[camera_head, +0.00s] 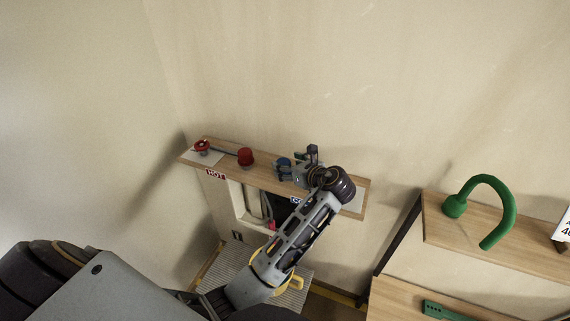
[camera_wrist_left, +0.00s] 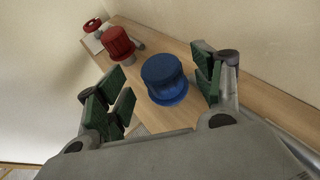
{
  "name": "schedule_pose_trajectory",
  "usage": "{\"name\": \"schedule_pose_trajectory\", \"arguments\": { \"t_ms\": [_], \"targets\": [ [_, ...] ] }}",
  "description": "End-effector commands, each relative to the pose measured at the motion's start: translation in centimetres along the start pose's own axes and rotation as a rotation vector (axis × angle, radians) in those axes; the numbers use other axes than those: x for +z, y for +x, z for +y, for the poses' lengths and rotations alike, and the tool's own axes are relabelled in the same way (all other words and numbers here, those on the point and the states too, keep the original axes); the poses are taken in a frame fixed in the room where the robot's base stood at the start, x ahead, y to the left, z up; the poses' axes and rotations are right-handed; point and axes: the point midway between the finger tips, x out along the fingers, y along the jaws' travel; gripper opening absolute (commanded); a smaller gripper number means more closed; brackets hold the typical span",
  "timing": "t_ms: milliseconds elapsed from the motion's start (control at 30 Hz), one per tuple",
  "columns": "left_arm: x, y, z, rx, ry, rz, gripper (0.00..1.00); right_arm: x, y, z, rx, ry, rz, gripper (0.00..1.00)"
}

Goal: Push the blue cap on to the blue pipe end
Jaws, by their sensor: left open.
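A blue cap-like piece (camera_wrist_left: 163,69) stands on the wooden shelf between the finger pads of my left gripper (camera_wrist_left: 160,78), with a clear gap on the left side. Its lower part is a darker blue, and I cannot tell whether that is a separate pipe end. The blue piece also shows in the head view (camera_head: 283,164), just left of my left gripper (camera_head: 299,166). My left gripper is open and its fingers point along the shelf. No separate blue pipe end is clearly seen; my arm hides part of the shelf's right side. My right gripper is not seen.
The narrow wooden shelf (camera_head: 222,164) is fixed near the wall. A red cap (camera_head: 246,157) and a red valve (camera_head: 202,146) stand at its left. A "HOT" label (camera_head: 215,174) is on its front.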

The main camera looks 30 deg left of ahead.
Motion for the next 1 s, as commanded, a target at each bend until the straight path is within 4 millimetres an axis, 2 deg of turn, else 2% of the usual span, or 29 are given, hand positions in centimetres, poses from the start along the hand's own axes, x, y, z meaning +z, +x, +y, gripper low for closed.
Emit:
{"name": "schedule_pose_trajectory", "arguments": {
  "t_ms": [300,500,700,1000],
  "targets": [
    [-0.1,-4.9,-0.1,-0.003,-0.001,0.001,0.67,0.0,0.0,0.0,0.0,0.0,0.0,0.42],
    [-0.1,-7.2,-0.1,-0.001,0.0,0.001,0.67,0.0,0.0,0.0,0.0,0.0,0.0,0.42],
    [-0.1,-8.3,0.0,-0.002,0.0,0.001,0.67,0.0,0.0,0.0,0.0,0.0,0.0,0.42],
    [-0.1,-8.4,0.0,-0.001,0.0,0.001,0.67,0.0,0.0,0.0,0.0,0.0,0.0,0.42]
  ]
}}
